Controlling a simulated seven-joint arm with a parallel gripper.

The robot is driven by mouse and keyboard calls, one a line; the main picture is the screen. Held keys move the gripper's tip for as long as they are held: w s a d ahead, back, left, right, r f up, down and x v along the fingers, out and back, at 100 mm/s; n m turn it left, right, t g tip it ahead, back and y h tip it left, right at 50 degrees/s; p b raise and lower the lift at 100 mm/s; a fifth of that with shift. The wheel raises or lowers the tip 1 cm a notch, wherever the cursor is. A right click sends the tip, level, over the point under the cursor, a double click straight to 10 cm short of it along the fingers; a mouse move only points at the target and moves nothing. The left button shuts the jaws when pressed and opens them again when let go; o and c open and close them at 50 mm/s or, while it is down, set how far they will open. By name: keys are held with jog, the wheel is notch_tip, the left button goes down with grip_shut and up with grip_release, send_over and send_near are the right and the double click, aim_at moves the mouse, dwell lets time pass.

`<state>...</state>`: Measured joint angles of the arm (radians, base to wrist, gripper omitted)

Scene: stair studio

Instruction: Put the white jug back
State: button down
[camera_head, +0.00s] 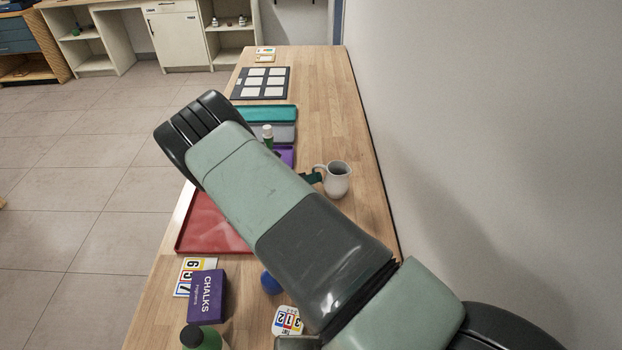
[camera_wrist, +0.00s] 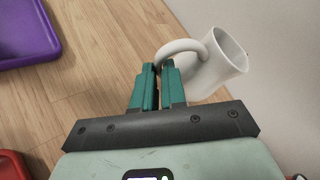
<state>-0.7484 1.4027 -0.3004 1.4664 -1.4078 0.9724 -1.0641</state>
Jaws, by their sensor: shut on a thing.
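The white jug (camera_head: 337,180) is upright over the wooden table, near its wall side, in the head view. Its handle points left, toward my arm. In the wrist view the jug (camera_wrist: 218,68) is at the upper right, with its curved handle between my fingers. My gripper (camera_wrist: 159,72) has green fingers and is shut on the jug's handle. In the head view my arm hides most of the gripper; a green finger (camera_head: 311,178) shows beside the handle. I cannot tell whether the jug's base touches the table.
A red tray (camera_head: 207,231) lies left under my arm. Purple (camera_head: 287,156), grey and teal (camera_head: 266,113) trays lie beyond. The wall (camera_head: 450,130) borders the right. Far-right tabletop is clear.

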jog(key=c, duration=1.2)
grip_release()
jog(key=shift+f, duration=0.1)
jog(key=v, duration=1.2)
jog(key=shift+r, duration=0.2)
jog(key=s+d+r+m+g+y, duration=0.1)
jog(key=s+d+r+m+g, duration=0.15)
jog(key=d+r+m, duration=0.45)
jog(key=s+d+r+m+g+y, duration=0.1)
jog(key=s+d+r+m+g, duration=0.15)
jog(key=r+m, duration=0.45)
jog(key=s+d+r+m+g+y, duration=0.1)
jog(key=d+r+m+g, duration=0.25)
jog(key=r, duration=0.65)
jog(key=shift+s+d+r+m+t+y, duration=0.75)
jog(key=shift+s+d+r+m+y, duration=0.4)
jog(key=shift+s+r+m, duration=2)
jog(key=shift+s+d+r+m+t+y, duration=0.8)
jog(key=shift+s+r+m+y, duration=1.2)
jog(key=shift+s, duration=2.2)
jog(key=shift+s+d+r+m+t+y, duration=0.9)
jog(key=shift+s+r+m, duration=0.95)
jog(key=shift+s+m, duration=1.65)
